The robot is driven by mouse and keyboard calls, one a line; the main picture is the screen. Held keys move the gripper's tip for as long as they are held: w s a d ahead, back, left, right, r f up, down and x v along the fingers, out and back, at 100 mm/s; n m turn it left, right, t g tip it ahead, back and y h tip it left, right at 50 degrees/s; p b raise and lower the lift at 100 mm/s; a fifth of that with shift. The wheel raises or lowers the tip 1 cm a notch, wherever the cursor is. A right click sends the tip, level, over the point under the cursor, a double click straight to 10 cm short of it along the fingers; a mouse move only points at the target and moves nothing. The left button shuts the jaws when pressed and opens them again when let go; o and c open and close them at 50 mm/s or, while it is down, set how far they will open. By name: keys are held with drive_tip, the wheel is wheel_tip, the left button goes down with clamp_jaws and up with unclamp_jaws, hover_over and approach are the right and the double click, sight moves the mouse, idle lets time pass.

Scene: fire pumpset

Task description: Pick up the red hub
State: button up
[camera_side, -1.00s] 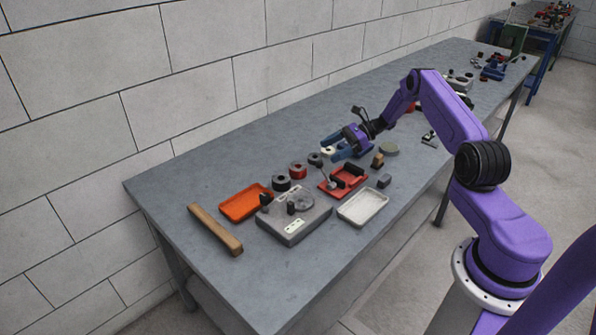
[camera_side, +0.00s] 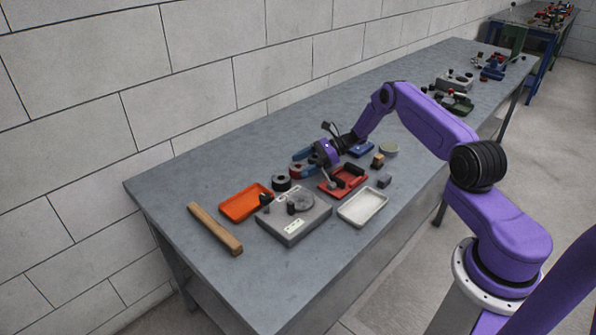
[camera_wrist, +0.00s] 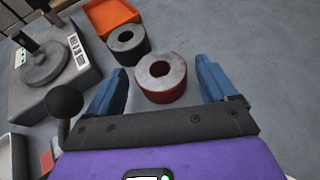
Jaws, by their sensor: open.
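The red hub (camera_wrist: 160,78) is a short cylinder with a grey top and a central hole, standing on the bench in the wrist view. In the side view the red hub (camera_side: 295,172) is partly covered by my gripper. My gripper (camera_wrist: 163,82) is open, with one blue finger on each side of the hub in the wrist view. The fingers seem apart from the hub, with a gap on both sides. In the side view my gripper (camera_side: 298,163) is low over the hub; its exact height is hard to tell.
A dark hub (camera_wrist: 128,45) stands close beside the red one. The grey fixture (camera_side: 293,222), orange tray (camera_side: 245,203), white tray (camera_side: 362,207) and red fixture (camera_side: 343,182) are nearby. A wooden bar (camera_side: 215,229) lies at the left. The bench toward the wall is clear.

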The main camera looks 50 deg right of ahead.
drive_tip(key=c, duration=1.5)
drive_tip(key=shift+r, duration=0.1)
